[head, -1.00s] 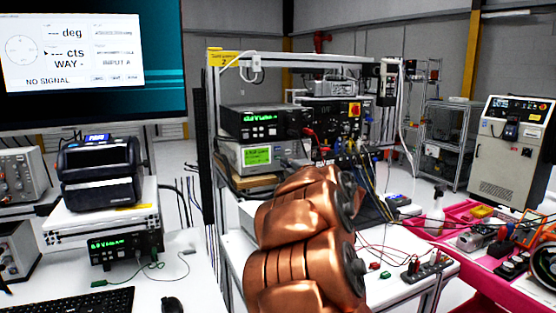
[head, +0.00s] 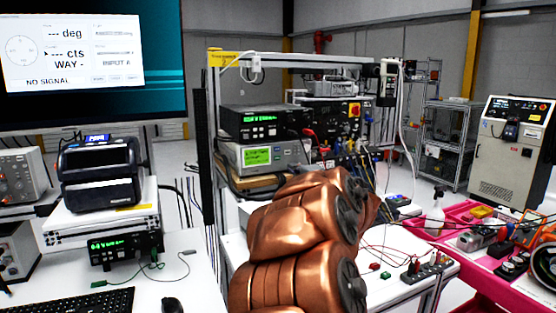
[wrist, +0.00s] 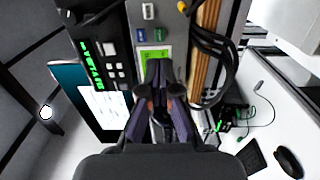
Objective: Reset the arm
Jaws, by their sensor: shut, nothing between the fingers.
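My copper-coloured arm (head: 300,235) rises from the bottom middle of the head view, in front of the right bench. My gripper is hidden behind the arm in the head view. In the wrist view my gripper (wrist: 162,88) shows its dark fingers shut and empty. Beyond the fingertips in the wrist view is an instrument with a lit green screen (wrist: 157,56), seen at a turned angle. The same bench instrument (head: 262,156) stands on the rack shelf in the head view, behind and left of the arm.
A large monitor (head: 90,60) reading NO SIGNAL stands at the left. A label printer (head: 100,172) and a mouse (head: 172,304) are on the left bench. Wires and a terminal strip (head: 424,272) lie on the right bench. A pink cart (head: 470,262) holds tools at the right.

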